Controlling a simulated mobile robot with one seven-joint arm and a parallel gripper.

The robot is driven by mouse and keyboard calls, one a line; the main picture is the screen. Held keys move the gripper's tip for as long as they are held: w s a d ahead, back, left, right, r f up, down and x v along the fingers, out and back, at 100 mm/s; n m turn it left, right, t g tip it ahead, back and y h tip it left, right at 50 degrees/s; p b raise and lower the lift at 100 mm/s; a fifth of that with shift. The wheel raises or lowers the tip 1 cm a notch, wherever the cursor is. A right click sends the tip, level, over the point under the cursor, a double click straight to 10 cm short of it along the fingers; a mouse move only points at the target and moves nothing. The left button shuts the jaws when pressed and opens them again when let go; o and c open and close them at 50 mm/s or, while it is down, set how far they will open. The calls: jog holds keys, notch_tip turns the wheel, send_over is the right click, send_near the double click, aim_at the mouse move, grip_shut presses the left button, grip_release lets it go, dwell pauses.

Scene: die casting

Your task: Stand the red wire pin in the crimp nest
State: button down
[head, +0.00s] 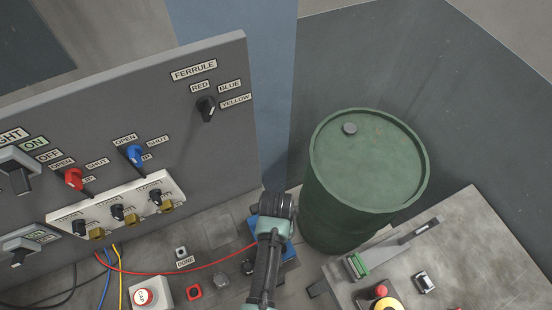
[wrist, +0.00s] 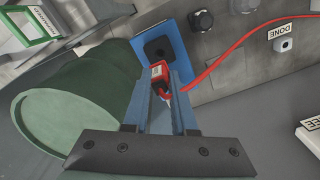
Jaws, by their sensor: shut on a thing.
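My gripper (wrist: 164,88) is shut on the red wire pin (wrist: 159,71), which shows between its two blue fingers in the wrist view. The red wire (wrist: 245,41) trails from it to the upper right. Just beyond the fingertips is a blue plate (wrist: 146,34) with a dark square block, which looks like the crimp nest (wrist: 158,48). The pin overlaps the block's lower edge in the view; I cannot tell whether they touch. In the head view my arm hides the fingertips and most of the blue plate (head: 288,250); the red wire (head: 190,268) runs left to the panel.
A green drum (head: 368,170) stands close to the right of my arm. The grey switch panel (head: 130,120) rises at left. Small buttons, a red-topped box (head: 150,293) and blue and yellow wires are on the bench. A grey table (head: 460,240) with fixtures is at lower right.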

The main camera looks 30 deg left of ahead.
jog(key=shift+f+b, duration=1.4)
jog(key=shift+f, duration=0.75)
jog(key=shift+f+b, duration=0.8)
jog(key=shift+f, duration=0.8)
dwell(0.3)
jog(key=c, duration=0.6)
grip_release()
jog(key=shift+r, duration=0.1)
jog(key=shift+c, duration=0.2)
notch_tip(320, 180, up, 13)
jog(key=shift+b, duration=0.55)
